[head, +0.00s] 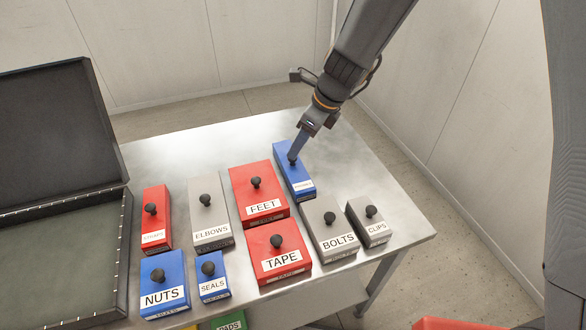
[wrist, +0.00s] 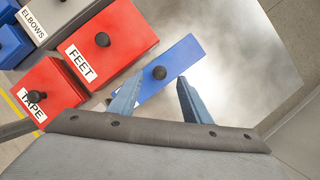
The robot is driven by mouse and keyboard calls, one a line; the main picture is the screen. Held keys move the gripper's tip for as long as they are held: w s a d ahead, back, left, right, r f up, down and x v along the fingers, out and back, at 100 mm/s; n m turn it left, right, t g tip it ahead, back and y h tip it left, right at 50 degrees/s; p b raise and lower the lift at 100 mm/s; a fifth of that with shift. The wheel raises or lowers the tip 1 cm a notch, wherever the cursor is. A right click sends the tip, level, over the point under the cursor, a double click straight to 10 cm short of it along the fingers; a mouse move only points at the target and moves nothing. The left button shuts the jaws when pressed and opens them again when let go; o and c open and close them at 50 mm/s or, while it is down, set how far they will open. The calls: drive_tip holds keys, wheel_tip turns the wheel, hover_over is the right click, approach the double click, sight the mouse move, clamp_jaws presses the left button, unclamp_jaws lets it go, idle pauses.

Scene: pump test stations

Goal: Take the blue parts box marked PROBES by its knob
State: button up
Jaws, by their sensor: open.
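The blue box with a small white label (head: 296,179) lies at the back right of the group on the metal table, beside the red FEET box. Its label is too small to read surely in the head view. In the wrist view the blue box (wrist: 180,66) shows its black knob (wrist: 159,73) on top. My gripper (head: 294,157) is over this box, close to the knob in the head view. In the wrist view my gripper (wrist: 157,88) is open, its two blue-grey fingers apart, with the knob just beyond the fingertips. Nothing is held.
The red FEET box (head: 253,180) stands close on the left, TAPE (head: 267,242) and BOLTS (head: 327,214) in front. CLIPS, NUTS, SEALS and ELBOWS boxes also have knobs. An open black case (head: 122,245) is at left. Bare table (head: 335,150) lies to the right.

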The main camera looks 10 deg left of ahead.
sight(293, 165)
drive_tip(key=shift+p+x, duration=0.3)
drive_tip(key=shift+x, duration=2.05)
drive_tip(key=shift+d, duration=0.15)
drive_tip(key=shift+c, duration=0.5)
clamp_jaws()
